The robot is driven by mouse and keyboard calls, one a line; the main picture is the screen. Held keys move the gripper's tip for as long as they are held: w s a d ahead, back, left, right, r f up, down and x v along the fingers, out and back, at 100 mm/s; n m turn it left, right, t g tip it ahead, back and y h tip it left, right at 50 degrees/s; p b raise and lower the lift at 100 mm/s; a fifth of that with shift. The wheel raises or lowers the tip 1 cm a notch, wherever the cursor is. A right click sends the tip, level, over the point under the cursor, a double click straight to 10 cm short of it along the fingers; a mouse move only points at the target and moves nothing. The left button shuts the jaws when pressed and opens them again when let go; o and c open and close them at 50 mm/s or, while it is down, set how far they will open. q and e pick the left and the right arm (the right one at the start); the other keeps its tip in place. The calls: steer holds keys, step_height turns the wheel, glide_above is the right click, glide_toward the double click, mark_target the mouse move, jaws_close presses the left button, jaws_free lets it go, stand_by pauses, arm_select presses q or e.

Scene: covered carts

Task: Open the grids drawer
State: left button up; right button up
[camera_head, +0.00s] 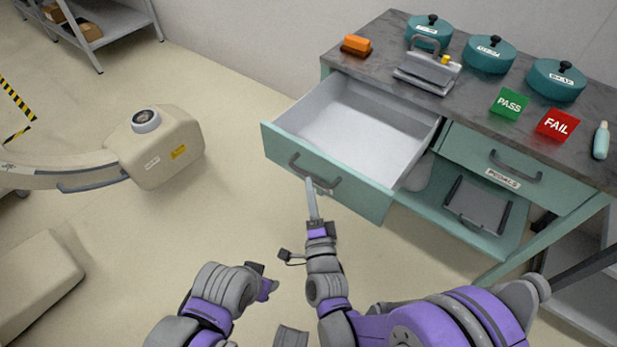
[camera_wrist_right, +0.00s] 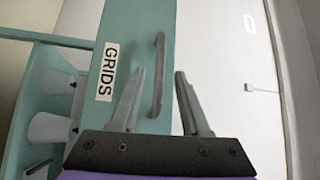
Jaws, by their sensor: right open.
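The grids drawer (camera_head: 350,187) is a pale green drawer with a white inside. It stands pulled well out of the cart and looks empty. Its dark bar handle (camera_head: 313,172) is on the front. My right gripper (camera_head: 312,188) is at that handle. In the right wrist view the "GRIDS" label (camera_wrist_right: 108,72) is on the drawer front, and the handle (camera_wrist_right: 158,75) lies between the open fingers of my right gripper (camera_wrist_right: 157,95). Whether they touch it cannot be told. My left gripper (camera_head: 264,282) is low in the head view, away from the drawer; its jaws are unclear.
The pedals drawer (camera_head: 515,175) is shut to the right. The cart top (camera_head: 465,117) holds teal lidded pots, a metal device, an orange block and PASS and FAIL signs (camera_head: 557,124). A beige machine (camera_head: 155,150) stands at left. The floor between is clear.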

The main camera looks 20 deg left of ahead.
steer(key=v, duration=0.5)
steer(key=shift+s+d, duration=0.1)
steer(key=shift+s, duration=0.25)
